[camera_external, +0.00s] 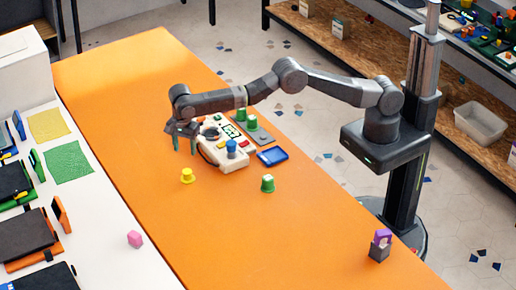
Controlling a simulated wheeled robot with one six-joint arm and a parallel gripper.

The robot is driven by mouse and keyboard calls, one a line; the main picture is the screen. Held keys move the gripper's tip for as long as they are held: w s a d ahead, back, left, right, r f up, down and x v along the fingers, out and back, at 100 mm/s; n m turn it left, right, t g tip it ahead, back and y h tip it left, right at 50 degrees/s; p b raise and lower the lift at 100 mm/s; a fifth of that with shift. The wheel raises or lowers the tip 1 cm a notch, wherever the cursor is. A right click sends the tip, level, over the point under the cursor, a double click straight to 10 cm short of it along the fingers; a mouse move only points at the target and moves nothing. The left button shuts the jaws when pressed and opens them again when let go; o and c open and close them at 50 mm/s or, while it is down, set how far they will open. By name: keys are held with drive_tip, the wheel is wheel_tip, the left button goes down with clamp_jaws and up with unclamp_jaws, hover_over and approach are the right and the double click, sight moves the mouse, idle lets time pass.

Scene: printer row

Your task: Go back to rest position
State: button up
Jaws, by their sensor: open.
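My gripper (184,143) is open and points down above the orange table (215,240). Nothing shows between its fingers. It is left of a white device (231,157) with a blue knob on top, and partly covers that device's left side. A yellow peg-like piece (187,176) stands on the table just below the gripper in the picture, apart from it. My arm stretches left from its column over the table.
A green piece (267,184) and a blue tray (272,155) are near the device. A purple-and-grey stack (380,245) stands at the right edge. The table's front is clear.

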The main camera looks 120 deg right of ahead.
sight(187, 171)
wheel_tip(187, 171, down, 11)
drive_tip(key=shift+f+p, duration=0.1)
drive_tip(key=shift+p, duration=0.7)
wheel_tip(187, 171, up, 3)
drive_tip(key=shift+b, duration=0.45)
drive_tip(key=shift+r, duration=0.25)
drive_tip(key=shift+f, duration=0.1)
